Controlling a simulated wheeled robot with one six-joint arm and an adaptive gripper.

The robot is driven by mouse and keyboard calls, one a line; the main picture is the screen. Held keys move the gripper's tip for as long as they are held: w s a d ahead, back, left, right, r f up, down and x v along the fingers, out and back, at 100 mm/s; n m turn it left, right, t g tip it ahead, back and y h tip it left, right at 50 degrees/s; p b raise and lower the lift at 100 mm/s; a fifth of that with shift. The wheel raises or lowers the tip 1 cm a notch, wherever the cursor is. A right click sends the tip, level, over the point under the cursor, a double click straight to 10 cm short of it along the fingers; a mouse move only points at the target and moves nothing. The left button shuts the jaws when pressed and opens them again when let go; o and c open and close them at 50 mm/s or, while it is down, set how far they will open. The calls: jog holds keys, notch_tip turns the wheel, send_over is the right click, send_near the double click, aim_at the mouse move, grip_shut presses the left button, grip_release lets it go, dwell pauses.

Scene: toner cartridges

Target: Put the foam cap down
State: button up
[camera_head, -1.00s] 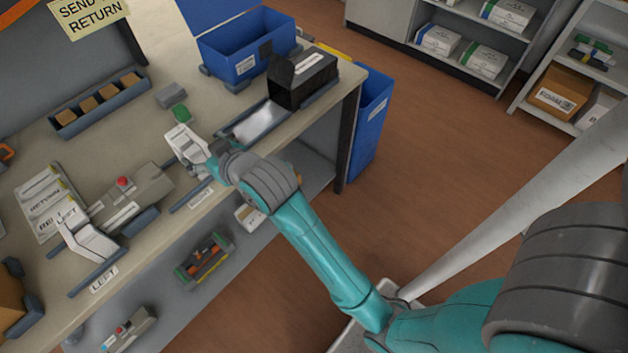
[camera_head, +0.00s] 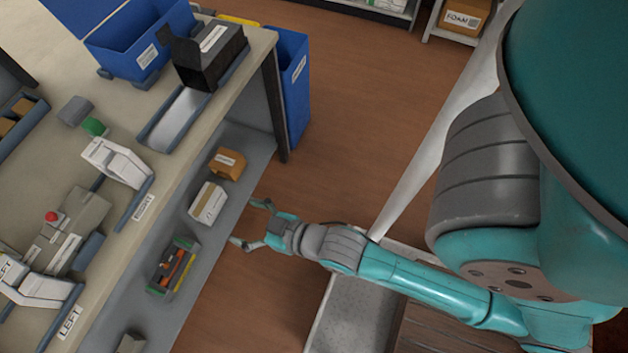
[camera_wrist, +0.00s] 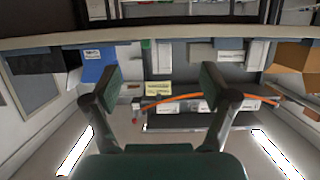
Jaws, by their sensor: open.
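A white foam cap (camera_head: 118,161) rests on the bench at the right-hand cradle, beside the green piece (camera_head: 94,126). A second white foam cap (camera_head: 42,288) sits at the cradle by the LEFT label (camera_head: 69,322). My gripper (camera_head: 249,223) is open and empty, out past the bench's front edge and apart from both caps. Its two spread fingers also show in the wrist view (camera_wrist: 160,76), with nothing between them. I cannot make out either cap for sure in the wrist view.
A grey device with a red button (camera_head: 51,216) stands between the cradles. A black box (camera_head: 212,57) and a blue bin (camera_head: 138,45) are at the far end. The lower shelf (camera_head: 212,240) holds small boxes and a tool tray. Open floor lies right of the bench.

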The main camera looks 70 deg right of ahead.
jog(key=f+v, duration=0.2)
jog(key=v, duration=1.7)
jog(key=shift+s+t, duration=0.3)
jog(key=shift+s, duration=0.4)
jog(key=shift+f, duration=0.1)
